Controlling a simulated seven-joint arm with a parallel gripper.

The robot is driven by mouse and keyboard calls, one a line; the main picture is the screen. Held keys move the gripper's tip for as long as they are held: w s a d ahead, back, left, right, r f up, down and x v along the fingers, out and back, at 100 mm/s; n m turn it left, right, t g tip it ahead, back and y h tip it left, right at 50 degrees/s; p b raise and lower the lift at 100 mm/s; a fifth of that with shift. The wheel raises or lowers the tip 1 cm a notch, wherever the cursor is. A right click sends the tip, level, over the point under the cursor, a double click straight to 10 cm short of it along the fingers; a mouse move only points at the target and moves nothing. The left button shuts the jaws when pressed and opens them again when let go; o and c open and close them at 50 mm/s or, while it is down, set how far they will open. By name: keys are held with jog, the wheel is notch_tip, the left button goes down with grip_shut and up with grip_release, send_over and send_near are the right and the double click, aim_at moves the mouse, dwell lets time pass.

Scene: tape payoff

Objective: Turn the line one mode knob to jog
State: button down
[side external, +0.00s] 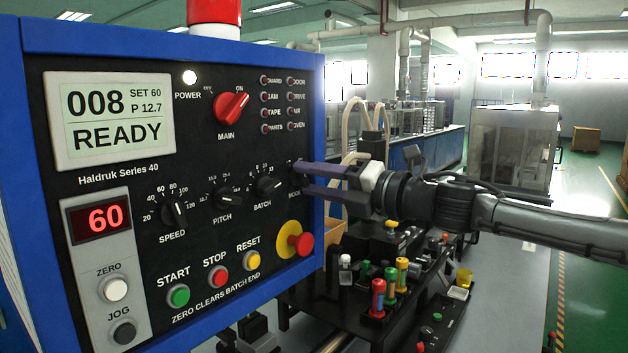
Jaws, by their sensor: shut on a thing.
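The mode knob sits at the right end of the lower knob row, above the printed MODE label (295,194). My gripper (299,178) reaches in from the right, and its purple-grey fingers are shut on the mode knob. The fingers cover the knob, so its pointer and its setting cannot be read. The control panel (130,225) is black in a blue frame. Its display (113,119) reads 008, SET 60, P 12.7 and READY.
Close by are the batch knob (268,185), the pitch knob (228,201) and the red emergency stop (301,244) on its yellow base, below my fingers. A red main switch (231,108) is above. Machine parts with coloured spools (378,297) stand below my arm.

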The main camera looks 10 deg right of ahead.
jog(key=m, duration=1.1)
dwell(0.3)
jog(key=shift+m, duration=0.4)
jog(key=shift+c, duration=2.1)
grip_release()
jog(key=shift+s+d, duration=0.1)
jog(key=v, duration=1.3)
jog(key=shift+s+d, duration=0.2)
